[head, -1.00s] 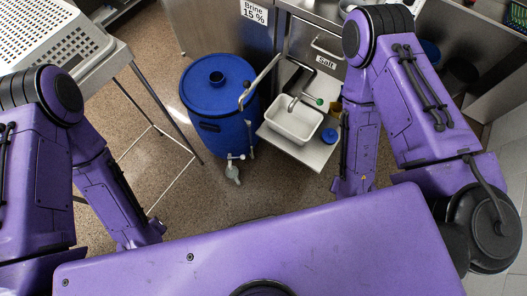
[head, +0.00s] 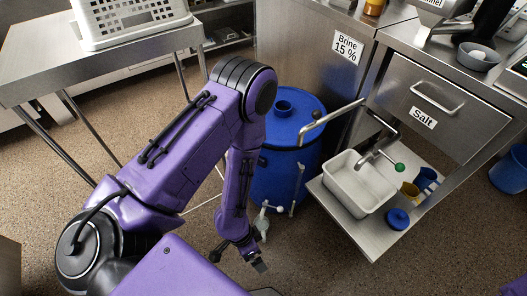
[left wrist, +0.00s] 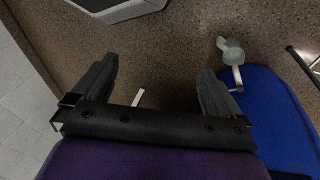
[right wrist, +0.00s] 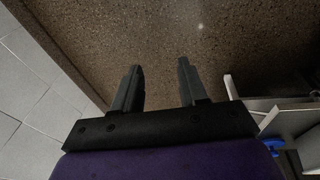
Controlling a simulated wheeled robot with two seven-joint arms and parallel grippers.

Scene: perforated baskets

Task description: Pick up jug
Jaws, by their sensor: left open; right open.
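A blue cup-like vessel (head: 427,179), which may be the jug, stands on the low steel shelf at right in the head view, beside a yellow one (head: 410,190). My left gripper (head: 239,262) is low in front of the blue barrel (head: 285,165), well to the left of these vessels. In the left wrist view its fingers (left wrist: 156,72) are apart and empty, with the barrel's edge at right. My right gripper shows only in the right wrist view, its fingers (right wrist: 160,66) apart and empty over bare floor.
A white sink basin (head: 360,188) and blue lid (head: 398,218) are on the low shelf (head: 340,212), under a salt drawer (head: 425,100). A steel table (head: 60,60) with a white perforated basket (head: 130,20) is at left. Another blue container (head: 508,172) stands far right.

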